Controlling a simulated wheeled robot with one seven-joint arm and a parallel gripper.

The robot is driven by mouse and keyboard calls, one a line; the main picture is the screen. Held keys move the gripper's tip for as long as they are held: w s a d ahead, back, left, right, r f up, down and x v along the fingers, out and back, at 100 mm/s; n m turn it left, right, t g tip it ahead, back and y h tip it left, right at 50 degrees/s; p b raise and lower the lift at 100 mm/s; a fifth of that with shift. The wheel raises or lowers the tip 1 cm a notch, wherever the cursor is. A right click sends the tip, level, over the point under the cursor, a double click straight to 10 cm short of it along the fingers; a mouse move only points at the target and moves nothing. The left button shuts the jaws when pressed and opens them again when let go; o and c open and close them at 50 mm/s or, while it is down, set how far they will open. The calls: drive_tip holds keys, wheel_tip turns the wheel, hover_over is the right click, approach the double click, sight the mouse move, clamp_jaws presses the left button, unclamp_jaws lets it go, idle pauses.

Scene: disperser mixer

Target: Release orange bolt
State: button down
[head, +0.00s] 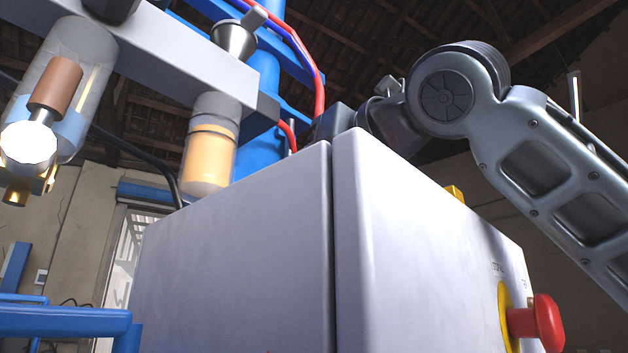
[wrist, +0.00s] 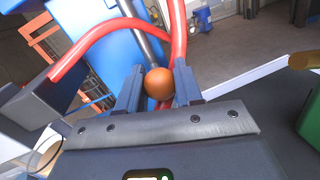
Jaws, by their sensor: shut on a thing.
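The orange bolt shows in the wrist view as a round orange knob (wrist: 159,83) at the end of a dark grey rod (wrist: 138,38). My gripper (wrist: 159,80) has one dark finger on each side of the knob and is shut on it. In the head view my arm reaches from the right to behind the top of the grey cabinet (head: 235,255). The knob is hidden there, and I cannot make out the fingers.
Red hoses (wrist: 179,45) run close beside the fingers. In the head view, the blue column (head: 268,70) stands behind the cabinet. A red emergency button (head: 538,322) sticks out at the cabinet's right. A pale overhead beam (head: 180,55) crosses the upper left.

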drive_tip(key=shift+f, duration=0.25)
drive_tip(key=c, duration=0.8)
unclamp_jaws()
drive_tip(key=shift+d, duration=0.1)
drive_tip(key=shift+b+v, duration=0.95)
drive_tip(key=shift+v, duration=2.9)
drive_tip(key=shift+r, duration=0.15)
drive_tip(key=shift+s, duration=0.1)
